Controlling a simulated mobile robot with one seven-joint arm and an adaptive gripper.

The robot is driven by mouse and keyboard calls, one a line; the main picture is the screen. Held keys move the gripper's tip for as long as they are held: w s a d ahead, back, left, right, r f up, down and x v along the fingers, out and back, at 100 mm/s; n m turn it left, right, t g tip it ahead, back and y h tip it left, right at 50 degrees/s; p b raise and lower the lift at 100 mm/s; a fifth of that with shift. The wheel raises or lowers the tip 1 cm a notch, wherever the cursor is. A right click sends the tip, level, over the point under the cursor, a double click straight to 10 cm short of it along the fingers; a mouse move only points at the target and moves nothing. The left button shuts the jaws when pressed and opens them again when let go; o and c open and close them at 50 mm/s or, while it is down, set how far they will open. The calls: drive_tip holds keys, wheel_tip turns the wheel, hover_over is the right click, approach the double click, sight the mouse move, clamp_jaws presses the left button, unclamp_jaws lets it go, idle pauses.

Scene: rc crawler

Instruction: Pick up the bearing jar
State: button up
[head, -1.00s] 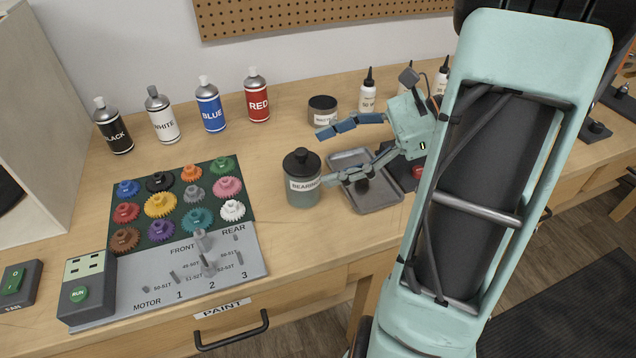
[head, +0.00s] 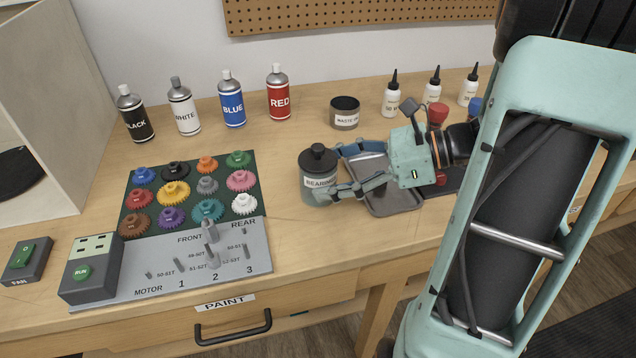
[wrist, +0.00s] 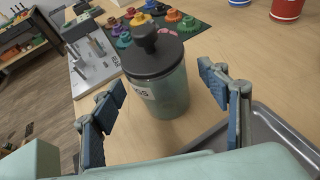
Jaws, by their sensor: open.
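The bearing jar (head: 318,183) is a grey-green translucent jar with a black knobbed lid and a white label. It stands upright on the wooden bench, left of the metal tray. My gripper (head: 345,172) is open with its blue-padded fingers reaching left toward the jar, one on its far side and one on its near side. In the wrist view the jar (wrist: 160,95) stands upright ahead of the spread fingers (wrist: 165,112), roughly centred between them. A gap shows on each side there.
The metal tray (head: 398,203) lies under my gripper. A waste tin (head: 345,113) stands behind the jar. The gear board (head: 187,196) and motor plate (head: 215,263) lie to the left. Paint cans, such as the red one (head: 279,93), and white bottles (head: 391,98) line the back.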

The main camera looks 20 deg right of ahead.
drive_tip(key=shift+x, duration=1.35)
drive_tip(key=c, duration=1.4)
